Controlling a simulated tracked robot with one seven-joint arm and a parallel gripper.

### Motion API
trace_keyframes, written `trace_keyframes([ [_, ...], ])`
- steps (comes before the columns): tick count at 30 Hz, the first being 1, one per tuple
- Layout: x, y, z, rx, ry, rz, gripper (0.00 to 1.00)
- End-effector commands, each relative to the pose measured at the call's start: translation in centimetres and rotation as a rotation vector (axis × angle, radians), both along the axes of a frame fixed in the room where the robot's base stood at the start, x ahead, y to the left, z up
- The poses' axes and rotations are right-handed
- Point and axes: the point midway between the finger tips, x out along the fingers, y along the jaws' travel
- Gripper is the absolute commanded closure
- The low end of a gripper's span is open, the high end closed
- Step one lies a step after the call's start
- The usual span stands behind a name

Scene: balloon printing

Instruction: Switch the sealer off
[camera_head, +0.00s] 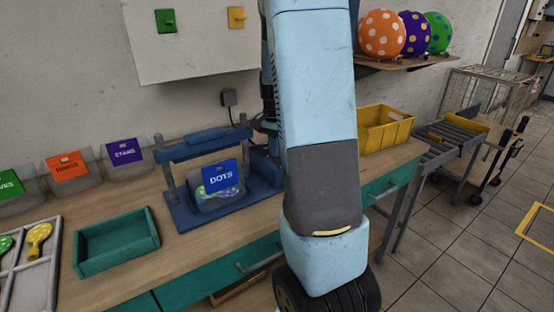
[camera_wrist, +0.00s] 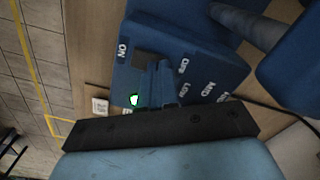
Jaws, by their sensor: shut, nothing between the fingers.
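The sealer (camera_head: 205,160) is a blue press on the wooden bench in the head view, with a clear pouch bearing a blue DOTS card (camera_head: 220,176) in it. A dark switch area (camera_wrist: 148,62) lies between ON and OFF, partly hidden by my fingers. My gripper (camera_wrist: 163,66) is shut and empty over the box beside this area; I cannot tell if it touches. The head view hides my gripper behind my arm.
A green tray (camera_head: 115,242) and pouches with coloured cards (camera_head: 125,153) stand left on the bench. A yellow crate (camera_head: 384,128) is at the right end. Dotted balloons (camera_head: 382,36) sit on a wall shelf. A cable (camera_wrist: 272,110) runs beside the box.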

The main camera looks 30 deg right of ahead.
Motion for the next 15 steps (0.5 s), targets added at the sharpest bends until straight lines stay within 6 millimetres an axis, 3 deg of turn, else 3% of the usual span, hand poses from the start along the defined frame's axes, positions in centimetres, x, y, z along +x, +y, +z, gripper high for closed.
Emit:
trace_keyframes([
  [10,-0.03,0.01,-0.31,0.0,0.001,0.0,1.0],
  [15,-0.01,0.01,0.52,0.0,0.0,0.001,1.0],
])
